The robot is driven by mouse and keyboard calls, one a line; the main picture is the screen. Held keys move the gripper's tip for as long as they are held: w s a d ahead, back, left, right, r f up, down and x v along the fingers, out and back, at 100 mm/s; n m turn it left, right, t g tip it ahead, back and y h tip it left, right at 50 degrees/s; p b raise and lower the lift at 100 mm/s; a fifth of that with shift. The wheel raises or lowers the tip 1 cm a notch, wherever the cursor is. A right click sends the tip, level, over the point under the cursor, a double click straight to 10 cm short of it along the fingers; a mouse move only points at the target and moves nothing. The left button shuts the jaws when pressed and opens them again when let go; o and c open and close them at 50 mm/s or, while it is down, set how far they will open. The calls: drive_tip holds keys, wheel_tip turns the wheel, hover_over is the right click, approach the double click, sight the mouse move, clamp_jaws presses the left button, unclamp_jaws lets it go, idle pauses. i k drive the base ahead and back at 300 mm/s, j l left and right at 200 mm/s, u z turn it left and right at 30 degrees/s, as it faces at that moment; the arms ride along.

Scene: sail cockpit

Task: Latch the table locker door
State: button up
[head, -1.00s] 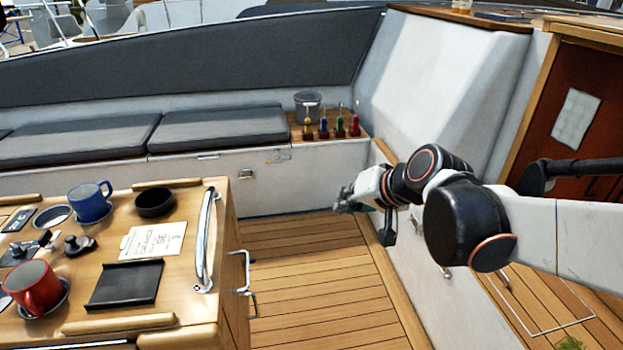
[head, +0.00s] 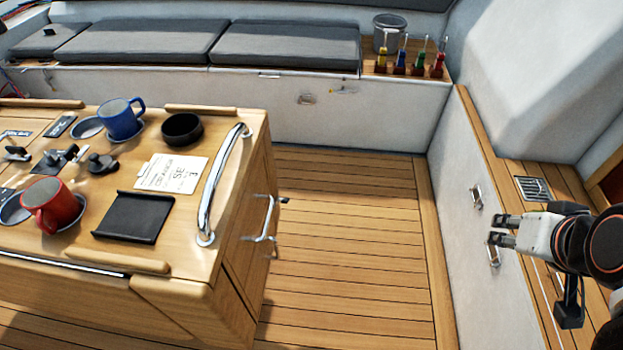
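The wooden cockpit table (head: 235,150) stands at the left. Its right end face, seen steeply from the side, carries the locker door (head: 258,185). A metal handle (head: 265,222) sticks out from that face, with a small dark piece (head: 284,200) at its upper right. I cannot tell whether the door is fully closed or slightly ajar. My gripper (head: 494,229) is at the right, well apart from the door. Its two fingers point left with a gap between them, and nothing shows between them.
A chrome rail (head: 220,185) runs along the table's right edge. A red mug (head: 52,205), a blue mug (head: 120,120) and a black bowl (head: 182,130) stand on top. The plank floor (head: 350,240) between table and right-hand bench is clear. Bench pulls (head: 476,197) are near my gripper.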

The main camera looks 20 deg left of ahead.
sight(286, 201)
drive_tip(key=i+l+u, duration=0.1)
drive_tip(key=u, duration=0.35)
drive_tip(key=i+l+u, duration=0.1)
drive_tip(key=u, duration=0.35)
drive_tip(key=i+l+u, duration=0.1)
drive_tip(key=u, duration=0.3)
